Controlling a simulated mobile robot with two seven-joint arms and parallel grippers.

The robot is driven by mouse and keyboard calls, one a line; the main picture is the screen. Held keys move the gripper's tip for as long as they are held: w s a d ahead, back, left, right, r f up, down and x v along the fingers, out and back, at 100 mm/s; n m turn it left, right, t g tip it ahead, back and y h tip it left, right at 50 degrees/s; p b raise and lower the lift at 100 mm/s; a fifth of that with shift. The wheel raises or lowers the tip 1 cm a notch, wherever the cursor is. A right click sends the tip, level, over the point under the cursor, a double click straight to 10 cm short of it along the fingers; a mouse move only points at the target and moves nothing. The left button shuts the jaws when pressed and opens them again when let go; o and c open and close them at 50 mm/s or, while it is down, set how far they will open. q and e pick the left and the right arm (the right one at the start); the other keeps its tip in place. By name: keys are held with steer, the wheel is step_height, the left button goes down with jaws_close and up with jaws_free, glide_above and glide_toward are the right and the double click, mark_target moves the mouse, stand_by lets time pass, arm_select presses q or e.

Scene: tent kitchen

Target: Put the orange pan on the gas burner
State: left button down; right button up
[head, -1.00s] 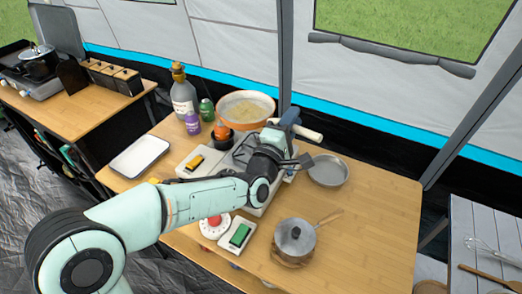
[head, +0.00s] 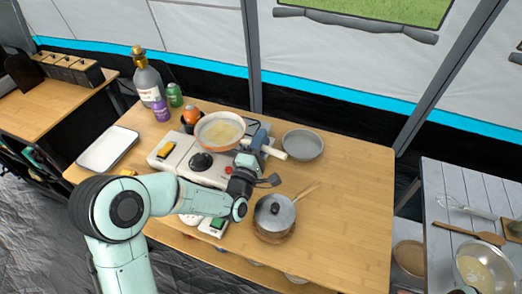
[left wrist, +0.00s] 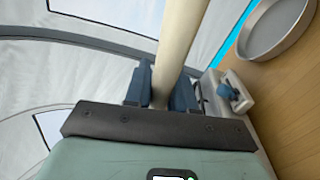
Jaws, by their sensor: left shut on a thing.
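The orange pan (head: 220,131) has a pale inside and a cream handle (head: 272,152). It is over the back right part of the white gas burner (head: 180,166), whose dark round burner part (head: 202,162) shows just in front of the pan. I cannot tell whether the pan touches the burner or hangs above it. My left gripper (head: 260,143) is shut on the pan's handle. In the left wrist view the handle (left wrist: 182,35) runs between the blue fingers (left wrist: 160,88). My right gripper is not in view.
A lidded pot (head: 274,212) stands at the front right and a grey metal pan (head: 303,144) behind it. A white tray (head: 107,149) lies at the left. Several bottles, including a purple one (head: 160,110), stand behind the burner. The table's right end is clear.

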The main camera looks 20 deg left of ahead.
arm_select(q)
step_height(320, 180, down, 4)
steer(key=shift+r, duration=0.1)
steer(key=shift+f+b, duration=0.25)
steer(key=shift+b, duration=0.3)
steer(key=c, duration=0.9)
jaws_free()
steer(key=shift+c, duration=0.2)
